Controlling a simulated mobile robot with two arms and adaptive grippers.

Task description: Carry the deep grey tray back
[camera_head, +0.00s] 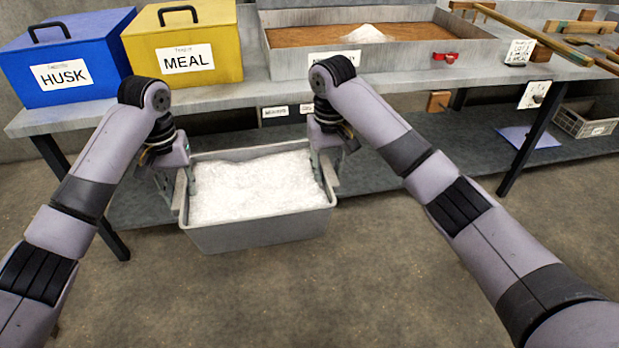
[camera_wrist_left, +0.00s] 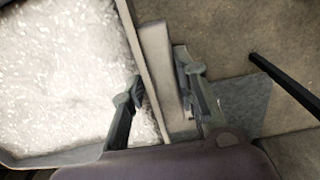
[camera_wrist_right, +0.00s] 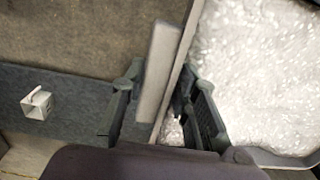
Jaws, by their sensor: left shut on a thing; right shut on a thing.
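The deep grey tray (camera_head: 262,236) hangs level between my two arms in front of the bench, filled with a white flaky material (camera_head: 255,186). My left gripper (camera_head: 176,188) is shut on the tray's left end; in the left wrist view its fingers (camera_wrist_left: 163,90) straddle the end handle and wall. My right gripper (camera_head: 325,172) is shut on the right end; in the right wrist view its fingers (camera_wrist_right: 160,95) straddle the handle there. The tray appears clear of the floor, in front of the lower shelf.
The bench (camera_head: 270,92) carries a blue HUSK box (camera_head: 62,78), a yellow MEAL box (camera_head: 187,56) and a wide metal tray (camera_head: 290,66) with brown material and a white heap. A lower shelf (camera_head: 410,150) runs beneath. A grey crate (camera_head: 586,124) sits at right. Floor in front is clear.

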